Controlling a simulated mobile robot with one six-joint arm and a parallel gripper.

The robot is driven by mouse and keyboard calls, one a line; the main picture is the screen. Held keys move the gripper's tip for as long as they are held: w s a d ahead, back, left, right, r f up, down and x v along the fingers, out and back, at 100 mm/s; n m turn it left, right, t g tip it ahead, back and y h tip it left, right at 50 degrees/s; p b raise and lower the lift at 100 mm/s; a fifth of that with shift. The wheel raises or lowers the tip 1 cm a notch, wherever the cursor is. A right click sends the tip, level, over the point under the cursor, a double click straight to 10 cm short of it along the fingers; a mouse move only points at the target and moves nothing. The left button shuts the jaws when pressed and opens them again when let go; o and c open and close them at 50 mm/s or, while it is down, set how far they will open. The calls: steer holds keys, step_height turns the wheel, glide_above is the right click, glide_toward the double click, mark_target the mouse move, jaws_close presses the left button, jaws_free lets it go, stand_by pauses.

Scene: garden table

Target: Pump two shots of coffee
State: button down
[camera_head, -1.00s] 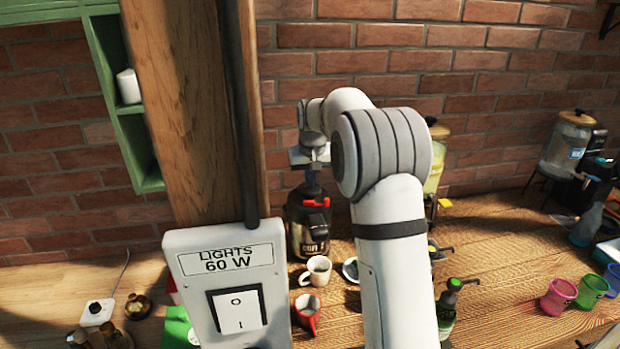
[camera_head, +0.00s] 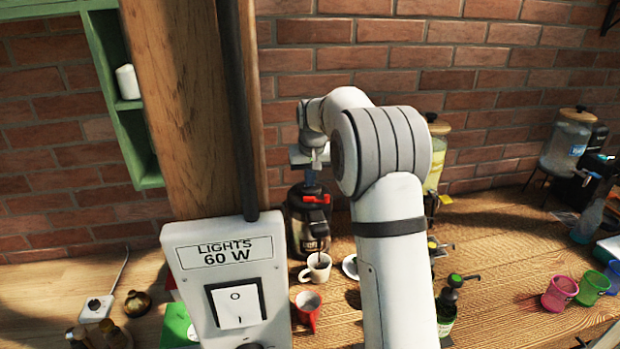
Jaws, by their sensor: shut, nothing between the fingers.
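A black coffee pump pot (camera_head: 308,232) with red parts on its lid stands on the wooden table near the post. My gripper (camera_head: 311,180) is above the pot, pointing down, with its fingers at or just over the pot's top. It looks shut and holds nothing; whether the tips touch the pump cannot be told. A white mug (camera_head: 322,271) stands upright in front of the pot, under its front edge. A dark strip shows at the mug's mouth, perhaps coffee from the pot.
A wooden post with a light switch box (camera_head: 232,285) blocks the left foreground. A dark green pump bottle (camera_head: 447,310) and a yellow drink dispenser (camera_head: 436,165) are to the right. Coloured cups stand farther right, with bare table between.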

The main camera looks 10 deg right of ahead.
steer(key=shift+w+p+v, duration=0.15)
steer(key=shift+p+v, duration=0.3)
steer(key=shift+v, duration=0.15)
steer(key=shift+w+p+v, duration=0.15)
steer(key=shift+p+v, duration=0.25)
steer(key=shift+v, duration=0.15)
steer(key=shift+s+b+x, duration=0.25)
steer(key=shift+b+x, duration=0.55)
steer(key=shift+x, duration=0.35)
stand_by(1.0)
steer(key=shift+w+p+v, duration=0.15)
steer(key=shift+p+v, duration=0.3)
steer(key=shift+v, duration=0.15)
steer(key=shift+w+p+v, duration=0.15)
steer(key=shift+p+v, duration=0.25)
steer(key=shift+v, duration=0.15)
steer(key=shift+r, duration=0.2)
steer(key=shift+w+p+v, duration=0.15)
steer(key=shift+p+v, duration=0.35)
steer(key=shift+v, duration=0.1)
steer(key=shift+w+p+v, duration=0.15)
steer(key=shift+p+v, duration=0.35)
steer(key=shift+v, duration=0.15)
steer(key=shift+w+v, duration=0.2)
steer(key=shift+v, duration=0.65)
steer(key=shift+w+v, duration=0.2)
steer(key=shift+v, duration=0.6)
steer(key=shift+s+r, duration=0.1)
steer(key=shift+s, duration=0.05)
